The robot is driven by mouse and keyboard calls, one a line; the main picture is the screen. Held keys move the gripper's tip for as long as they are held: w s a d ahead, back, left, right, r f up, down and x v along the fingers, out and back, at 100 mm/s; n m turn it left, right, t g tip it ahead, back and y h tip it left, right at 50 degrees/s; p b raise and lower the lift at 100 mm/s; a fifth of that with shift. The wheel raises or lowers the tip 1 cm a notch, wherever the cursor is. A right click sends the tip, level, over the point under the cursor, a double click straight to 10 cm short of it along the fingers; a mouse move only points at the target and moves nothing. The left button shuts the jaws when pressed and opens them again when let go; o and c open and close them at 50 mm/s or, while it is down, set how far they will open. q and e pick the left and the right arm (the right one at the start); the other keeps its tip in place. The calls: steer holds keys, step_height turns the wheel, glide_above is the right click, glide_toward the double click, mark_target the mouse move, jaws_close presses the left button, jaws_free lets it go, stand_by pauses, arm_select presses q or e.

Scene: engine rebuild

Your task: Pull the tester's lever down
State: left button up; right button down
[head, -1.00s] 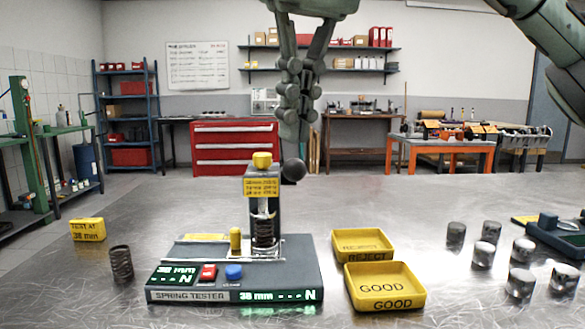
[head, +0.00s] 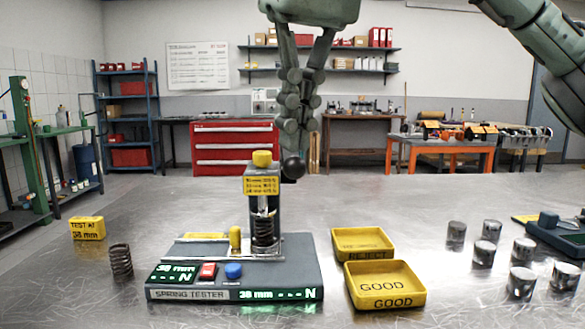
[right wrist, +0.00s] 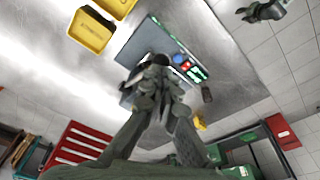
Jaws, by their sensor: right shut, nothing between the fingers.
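The spring tester (head: 235,285) stands on the metal bench, with a display, a red button, a blue button and an upright post with a yellow cap (head: 262,159). A coil spring (head: 264,228) stands in its post. The lever's black ball knob (head: 293,168) is beside the top of the post, on the right. My right gripper (head: 295,148) points down from above, shut and empty, its fingertips at the ball's upper side; I cannot tell whether they touch. In the right wrist view its fingers hide part of the tester (right wrist: 147,33). My left gripper (right wrist: 262,11) shows small at the upper right there.
A yellow reject tray (head: 362,256) and a yellow good tray (head: 405,298) lie right of the tester. Several metal cylinders (head: 487,254) stand further right. A loose spring (head: 121,262) and a yellow sign block (head: 87,229) stand at left. The bench between is clear.

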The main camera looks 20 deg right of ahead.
mark_target(297, 159)
steer(key=shift+f, duration=0.95)
steer(key=shift+s+f+b, duration=0.2)
steer(key=shift+f+b, duration=0.4)
steer(key=shift+f, duration=0.2)
steer(key=shift+f, duration=0.1)
steer(key=shift+s+a+f+b, duration=0.15)
steer(key=shift+f+b, duration=0.2)
steer(key=shift+f, duration=0.35)
